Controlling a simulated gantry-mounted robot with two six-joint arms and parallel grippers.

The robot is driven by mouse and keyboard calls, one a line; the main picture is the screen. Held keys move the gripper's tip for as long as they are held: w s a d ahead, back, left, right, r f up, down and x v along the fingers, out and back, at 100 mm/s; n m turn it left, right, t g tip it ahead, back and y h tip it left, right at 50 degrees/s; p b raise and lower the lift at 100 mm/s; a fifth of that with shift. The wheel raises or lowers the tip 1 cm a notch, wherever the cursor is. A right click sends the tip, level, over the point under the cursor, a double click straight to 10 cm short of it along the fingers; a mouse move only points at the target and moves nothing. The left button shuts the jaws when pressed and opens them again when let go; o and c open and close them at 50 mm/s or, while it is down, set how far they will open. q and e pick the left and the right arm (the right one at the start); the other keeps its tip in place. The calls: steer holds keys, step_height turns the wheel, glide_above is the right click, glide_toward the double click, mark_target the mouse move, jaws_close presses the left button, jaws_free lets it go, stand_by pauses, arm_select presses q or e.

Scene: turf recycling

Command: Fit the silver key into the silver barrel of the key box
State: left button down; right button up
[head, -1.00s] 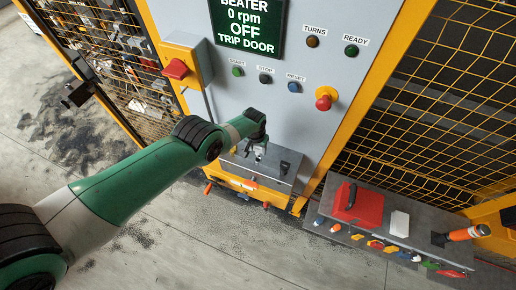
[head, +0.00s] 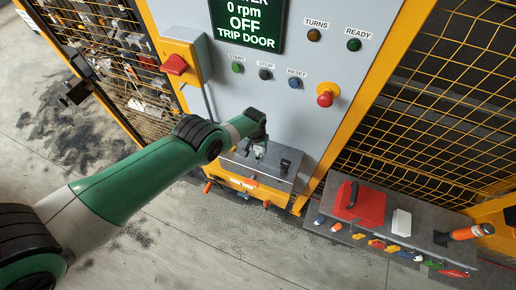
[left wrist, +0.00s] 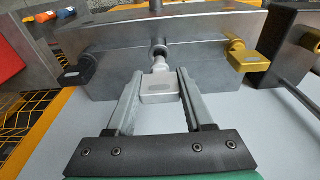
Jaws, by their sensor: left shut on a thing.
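The grey metal key box (head: 278,176) stands at the foot of the control panel, and its face fills the left wrist view (left wrist: 110,62). My left gripper (head: 259,152) is at the box; in the left wrist view its fingers (left wrist: 159,84) are shut on the flat bow of the silver key (left wrist: 160,92). The key points at the silver barrel (left wrist: 159,50), in line with it. Its front end meets the barrel mouth; how deep it sits I cannot tell. My right gripper is not in view.
A black key (left wrist: 78,72) sits left of the silver barrel and a brass key (left wrist: 247,58) right of it, both on the box face. A grey bench (head: 375,222) with a red case (head: 360,203) stands to the right. A red emergency button (head: 325,98) is above.

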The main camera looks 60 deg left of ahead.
mark_target(258, 152)
arm_select(q)
steer(key=shift+f, duration=0.1)
stand_by(0.6)
steer(key=shift+f+b, duration=0.35)
steer(key=shift+b, duration=0.1)
steer(key=shift+f+b, duration=1.65)
steer(key=shift+b, duration=0.05)
steer(key=shift+c, duration=1)
jaws_free()
steer(key=r+p, duration=0.2)
steer(key=p, duration=0.1)
steer(key=r+p, duration=0.3)
steer(key=s+r+p, duration=0.1)
steer(key=r+p, duration=0.1)
steer(key=p, duration=0.1)
steer(key=shift+d+r+p, duration=0.35)
steer(key=shift+f, duration=0.1)
